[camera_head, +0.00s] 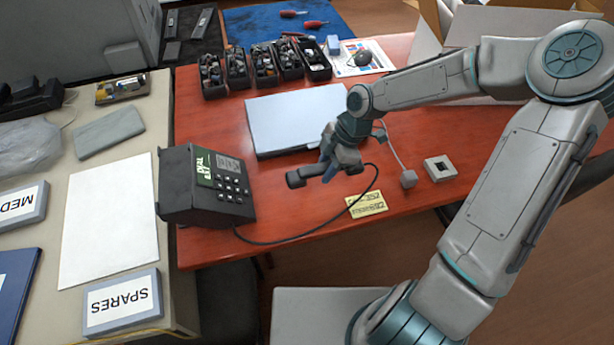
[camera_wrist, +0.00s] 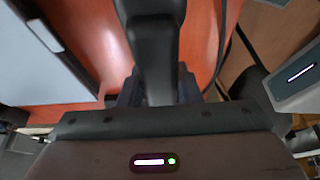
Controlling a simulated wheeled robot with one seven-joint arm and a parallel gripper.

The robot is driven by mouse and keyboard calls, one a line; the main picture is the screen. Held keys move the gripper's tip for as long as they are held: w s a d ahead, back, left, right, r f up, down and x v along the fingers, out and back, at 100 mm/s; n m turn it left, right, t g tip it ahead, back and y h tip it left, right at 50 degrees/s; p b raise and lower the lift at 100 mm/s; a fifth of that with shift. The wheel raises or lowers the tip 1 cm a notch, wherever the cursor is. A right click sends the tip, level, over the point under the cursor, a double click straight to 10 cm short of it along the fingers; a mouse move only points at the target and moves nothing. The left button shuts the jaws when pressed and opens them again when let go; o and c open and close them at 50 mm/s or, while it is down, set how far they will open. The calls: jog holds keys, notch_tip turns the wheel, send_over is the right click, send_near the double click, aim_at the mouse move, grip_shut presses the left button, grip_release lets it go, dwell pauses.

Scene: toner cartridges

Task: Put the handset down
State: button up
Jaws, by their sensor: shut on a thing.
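The dark handset (camera_head: 298,178) is held in my gripper (camera_head: 332,172), above the red desk (camera_head: 300,225) near the closed laptop's front edge. In the wrist view the handset (camera_wrist: 152,45) runs up from between the two fingers of my gripper (camera_wrist: 155,88), which are shut on it. The phone base (camera_head: 203,188) stands to the left on the desk, apart from the handset, with its keypad and a green label showing. A black cord (camera_head: 300,239) runs from the base to the handset. I cannot tell how high the handset is above the desk.
A grey laptop (camera_head: 290,115) lies behind the gripper. Several dark bins (camera_head: 264,66) of small parts stand along the back. A yellow note (camera_head: 367,204) and a white socket box (camera_head: 440,168) lie to the right. The front of the desk has bare room.

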jog(key=a+f, duration=0.1)
jog(key=w+a+f, duration=0.1)
jog(key=a, duration=0.1)
jog(key=a+f, duration=0.1)
jog(key=a, duration=0.1)
jog(key=shift+w+f, duration=0.1)
jog(key=shift+w, duration=0.3)
jog(key=shift+f+b, duration=0.3)
jog(key=shift+f, duration=1.7)
jog(key=shift+f, duration=0.1)
jog(key=o, duration=1.1)
jog(key=shift+c, duration=0.2)
